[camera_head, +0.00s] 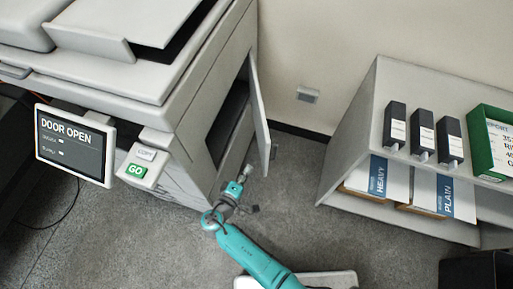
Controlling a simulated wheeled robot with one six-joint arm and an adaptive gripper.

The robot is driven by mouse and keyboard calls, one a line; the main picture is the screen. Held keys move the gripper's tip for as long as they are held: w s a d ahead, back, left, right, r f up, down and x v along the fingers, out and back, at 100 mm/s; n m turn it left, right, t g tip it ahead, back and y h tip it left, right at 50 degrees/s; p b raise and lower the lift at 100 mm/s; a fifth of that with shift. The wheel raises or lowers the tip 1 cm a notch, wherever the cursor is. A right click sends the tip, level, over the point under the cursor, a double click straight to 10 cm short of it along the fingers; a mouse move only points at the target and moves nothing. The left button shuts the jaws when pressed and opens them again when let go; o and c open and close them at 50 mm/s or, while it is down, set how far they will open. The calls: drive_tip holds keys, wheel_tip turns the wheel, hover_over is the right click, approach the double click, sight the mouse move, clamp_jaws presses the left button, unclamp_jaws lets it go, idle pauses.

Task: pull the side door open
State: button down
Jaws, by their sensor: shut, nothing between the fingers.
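The side door (262,115) of the grey copier stands ajar, swung out from the right side of the body, with a dark opening (232,118) behind it. A small grey handle (274,152) shows at the door's outer edge. My gripper (246,172) is shut and empty, low by the door's lower end, on the opening side. It is small in view, so I cannot tell whether it touches the door. The copier's screen (72,145) reads "DOOR OPEN".
A green GO button (136,170) is on the copier's front. Grey floor (295,190) is clear between door and shelf.

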drive_tip(key=s+a+r+h, duration=0.3)
drive_tip(key=a+r, duration=0.3)
drive_tip(key=s+d+x, duration=0.1)
drive_tip(key=d+x, duration=0.1)
drive_tip(key=x, duration=1)
drive_tip(key=shift+s+d+r+m+t, duration=0.15)
drive_tip(key=shift+r+m+t, duration=0.2)
drive_tip(key=shift+r, duration=0.2)
drive_tip(key=shift+d, duration=0.15)
